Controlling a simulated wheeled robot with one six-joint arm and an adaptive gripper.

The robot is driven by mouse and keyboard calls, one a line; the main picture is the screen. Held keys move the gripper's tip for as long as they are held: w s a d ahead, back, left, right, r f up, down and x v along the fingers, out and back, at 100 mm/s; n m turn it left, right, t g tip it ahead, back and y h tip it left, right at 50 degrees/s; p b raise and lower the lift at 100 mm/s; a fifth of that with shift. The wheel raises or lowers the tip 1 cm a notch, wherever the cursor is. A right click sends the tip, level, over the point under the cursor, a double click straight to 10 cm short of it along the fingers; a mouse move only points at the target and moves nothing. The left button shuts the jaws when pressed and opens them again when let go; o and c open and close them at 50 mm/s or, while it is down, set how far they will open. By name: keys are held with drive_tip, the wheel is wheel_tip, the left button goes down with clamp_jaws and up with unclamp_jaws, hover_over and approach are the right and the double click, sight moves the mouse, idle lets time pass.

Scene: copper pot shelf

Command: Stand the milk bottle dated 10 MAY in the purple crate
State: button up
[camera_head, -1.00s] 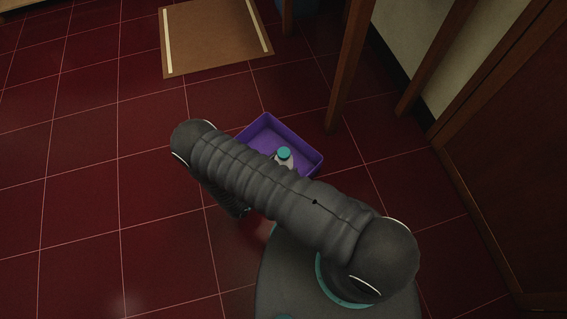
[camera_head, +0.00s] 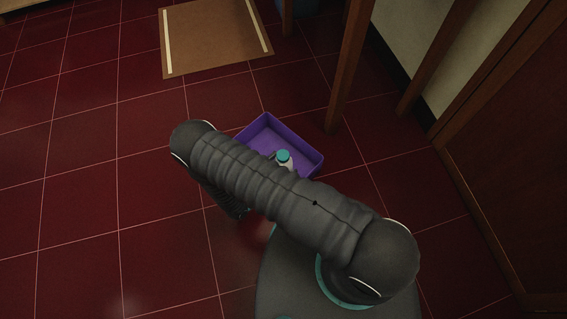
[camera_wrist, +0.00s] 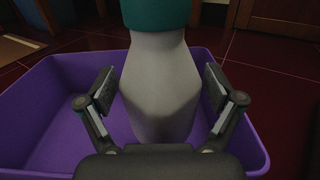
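The milk bottle, white with a teal cap, stands upright inside the purple crate (camera_head: 308,152). In the head view its cap (camera_head: 284,156) shows just past my arm, and its lower part is hidden. In the wrist view the bottle (camera_wrist: 162,85) rises between my two fingers, its base within the walls of the crate (camera_wrist: 40,110). No date is readable on the side facing me. My gripper (camera_wrist: 161,90) is open, one finger on each side of the bottle, with narrow gaps between pads and bottle.
The crate sits on dark red floor tiles. Wooden legs (camera_head: 350,70) stand just behind it, and a wooden door or panel (camera_head: 510,150) is at the right. A brown mat with pale strips (camera_head: 215,38) lies farther back. Floor at the left is clear.

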drive_tip(key=shift+f, duration=0.75)
drive_tip(key=shift+a+r+p, duration=0.1)
drive_tip(key=shift+r+p, duration=0.6)
drive_tip(key=shift+p, duration=0.15)
drive_tip(key=b+v, duration=0.1)
drive_tip(key=v, duration=1.1)
drive_tip(key=shift+r, duration=0.2)
drive_tip(key=w+d+r+m+g+y, duration=0.1)
drive_tip(key=w+d+r+m+g, duration=0.3)
drive_tip(key=r, duration=0.6)
drive_tip(key=w+d+r+m+g+y, duration=0.1)
drive_tip(key=d+r+m+g, duration=0.1)
drive_tip(key=r+m+g, duration=0.6)
drive_tip(key=w+d+r+m+g+y, duration=0.1)
drive_tip(key=w+d+r+m, duration=0.25)
drive_tip(key=r, duration=0.85)
drive_tip(key=s+d+r+m+t+y, duration=0.2)
drive_tip(key=s+d+r+m+y, duration=0.2)
drive_tip(key=r, duration=0.7)
drive_tip(key=s+d+r+m+t+y, duration=0.3)
drive_tip(key=s+d+r+m+y, duration=0.2)
drive_tip(key=s+d+r+m, duration=0.2)
drive_tip(key=s+d+r, duration=0.2)
drive_tip(key=d+r, duration=0.1)
drive_tip(key=r, duration=0.1)
drive_tip(key=shift+s+d+r+m+t+y, duration=0.25)
drive_tip(key=shift+s+d+m+t+y, duration=0.05)
drive_tip(key=shift+d+m, duration=0.1)
